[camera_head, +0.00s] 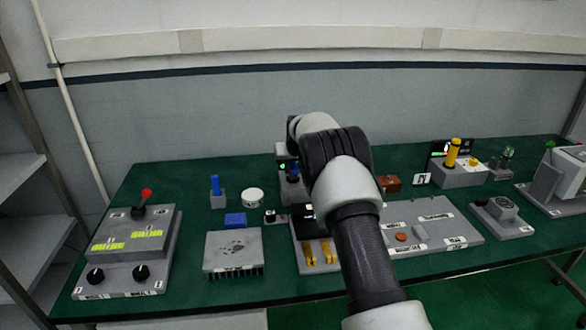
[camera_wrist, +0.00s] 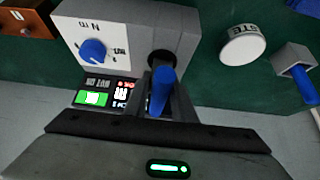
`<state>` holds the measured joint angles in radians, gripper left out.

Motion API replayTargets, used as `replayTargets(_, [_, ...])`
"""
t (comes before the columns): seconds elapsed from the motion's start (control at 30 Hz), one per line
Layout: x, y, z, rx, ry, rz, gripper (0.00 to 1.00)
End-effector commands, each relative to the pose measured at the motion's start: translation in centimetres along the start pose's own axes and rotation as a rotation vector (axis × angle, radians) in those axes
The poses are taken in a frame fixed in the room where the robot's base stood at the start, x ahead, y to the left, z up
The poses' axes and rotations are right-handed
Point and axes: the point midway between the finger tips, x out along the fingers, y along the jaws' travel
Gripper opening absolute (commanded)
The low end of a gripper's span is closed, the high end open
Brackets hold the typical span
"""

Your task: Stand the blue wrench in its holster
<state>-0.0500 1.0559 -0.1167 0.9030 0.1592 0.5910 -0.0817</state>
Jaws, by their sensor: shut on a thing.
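My gripper (camera_wrist: 162,108) is shut on a blue rod-like piece, which I take to be the blue wrench (camera_wrist: 163,88). In the wrist view its blue end stands between the grey fingers, in front of a dark round hole (camera_wrist: 160,60) in a grey box. Whether it is in the hole or apart from it, I cannot tell. In the head view my arm hides most of the gripper. Another blue rod (camera_head: 215,184) stands upright in a small grey block (camera_head: 217,201), at the right edge of the wrist view (camera_wrist: 301,82). Which holder is the wrench's holster is unclear.
The grey box carries a blue knob (camera_wrist: 93,50) and a lit display (camera_wrist: 92,98). A white round container (camera_head: 253,195) stands between it and the small block. A finned metal block (camera_head: 233,253) and lever panel (camera_head: 125,250) are nearer the front. Green tabletop is clear at the back left.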

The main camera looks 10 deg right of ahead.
Motion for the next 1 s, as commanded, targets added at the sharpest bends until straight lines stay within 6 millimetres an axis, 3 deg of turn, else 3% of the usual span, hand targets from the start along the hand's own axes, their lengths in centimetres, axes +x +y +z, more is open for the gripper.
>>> replayTargets(0.3, [0.2,0.0,0.1,0.000,0.003,0.000,0.00])
replayTargets(0.33, [0.2,0.0,0.0,0.000,0.003,0.000,0.25])
replayTargets(0.47, [0.2,0.0,0.0,0.000,0.003,0.000,0.45])
replayTargets(0.77, [0.2,0.0,0.2,0.000,-0.001,0.000,0.45])
replayTargets(0.87, [-0.6,0.0,0.1,0.000,0.000,0.000,0.45])
replayTargets(1.0, [-3.1,0.0,0.1,0.001,0.001,-0.001,0.45])
